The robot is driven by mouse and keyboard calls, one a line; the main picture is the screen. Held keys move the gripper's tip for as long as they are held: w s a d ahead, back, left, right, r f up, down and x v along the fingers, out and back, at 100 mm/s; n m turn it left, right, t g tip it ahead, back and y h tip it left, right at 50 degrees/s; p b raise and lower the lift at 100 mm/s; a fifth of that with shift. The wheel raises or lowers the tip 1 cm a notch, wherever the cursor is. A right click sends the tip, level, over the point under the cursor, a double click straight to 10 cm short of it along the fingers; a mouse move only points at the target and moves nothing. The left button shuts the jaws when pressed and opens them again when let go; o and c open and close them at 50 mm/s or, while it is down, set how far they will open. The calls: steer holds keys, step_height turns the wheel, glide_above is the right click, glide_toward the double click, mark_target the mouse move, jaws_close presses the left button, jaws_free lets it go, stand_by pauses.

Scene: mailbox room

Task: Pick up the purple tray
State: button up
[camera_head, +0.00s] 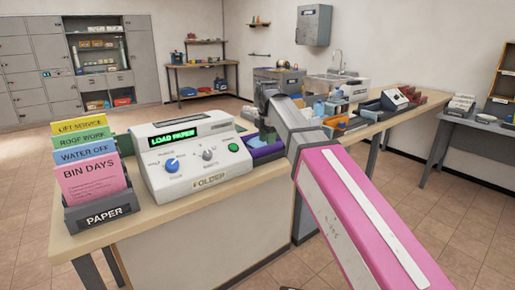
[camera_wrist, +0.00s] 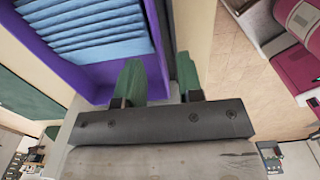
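The purple tray (camera_head: 267,152) is on the long counter, just right of the white folder machine, partly hidden by my arm in the head view. In the wrist view the purple tray (camera_wrist: 96,82) fills the upper left and holds a stack of blue folded paper (camera_wrist: 85,35). My gripper (camera_wrist: 159,78) has two green fingertips spread apart. The left fingertip overlaps the tray's inside, the right one is outside, and the tray's side wall runs between them. I cannot tell whether they touch it.
The white folder machine (camera_head: 191,160), reading "LOAD PAPER", stands left of the tray. A grey paper holder (camera_head: 98,213) with coloured cards is at the counter's left end. Other bins and small items crowd the counter to the right. Tiled floor (camera_head: 455,225) is open at right.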

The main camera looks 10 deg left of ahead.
steer(key=shift+w+d+f, duration=0.1)
steer(key=shift+f, duration=1.75)
jaws_close()
steer(key=shift+r, duration=0.1)
